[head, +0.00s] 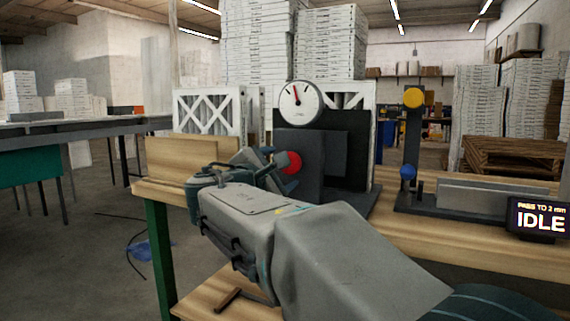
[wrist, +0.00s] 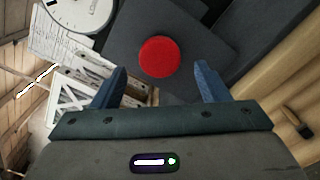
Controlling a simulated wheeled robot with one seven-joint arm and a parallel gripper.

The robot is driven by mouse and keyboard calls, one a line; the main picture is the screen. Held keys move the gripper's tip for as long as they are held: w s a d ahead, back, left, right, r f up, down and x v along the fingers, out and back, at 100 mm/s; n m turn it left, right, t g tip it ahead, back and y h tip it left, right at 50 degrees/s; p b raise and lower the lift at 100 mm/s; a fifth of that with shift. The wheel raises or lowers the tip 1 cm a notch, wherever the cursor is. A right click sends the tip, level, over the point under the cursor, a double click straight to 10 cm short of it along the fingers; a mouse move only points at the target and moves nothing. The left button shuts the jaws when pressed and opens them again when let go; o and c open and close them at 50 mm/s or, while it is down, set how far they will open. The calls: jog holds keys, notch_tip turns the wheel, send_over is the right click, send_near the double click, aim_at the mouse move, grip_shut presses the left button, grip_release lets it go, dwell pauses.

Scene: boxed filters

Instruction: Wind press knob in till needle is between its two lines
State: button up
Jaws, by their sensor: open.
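The red press knob (head: 292,162) sticks out of the dark press (head: 312,177) on the wooden bench. In the wrist view the knob (wrist: 160,57) is a round red face ahead of my gripper (wrist: 160,76), roughly midway between the two blue fingers. My gripper (head: 272,166) is open beside the knob in the head view; I see no contact. The white round gauge (head: 302,110) sits on top of the press. Its needle points up and slightly left, with a red mark near it; its two lines are too small to make out. The gauge (wrist: 75,12) is cut off in the wrist view.
A dark fixture (head: 412,135) with a yellow knob and a blue knob stands to the right of the press. A display (head: 538,218) reads "IDLE" at the right. White-framed filters (head: 208,112) stand behind the bench.

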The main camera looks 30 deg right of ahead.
jog(key=p+v, duration=0.1)
jog(key=v, duration=0.8)
jog(key=shift+s+a+p, duration=0.25)
jog(key=shift+a+p, duration=0.05)
jog(key=s+d+f+m+g+y+p, duration=0.25)
jog(key=s+m+g+y+p, duration=0.55)
jog(key=p, duration=1)
jog(key=s+a+r+m+y+p, duration=0.2)
jog(key=s+a+m+y+p, duration=0.4)
jog(key=p, duration=0.8)
jog(key=s+a+m, duration=0.1)
jog(key=s, duration=0.1)
jog(key=shift+s+r, duration=0.35)
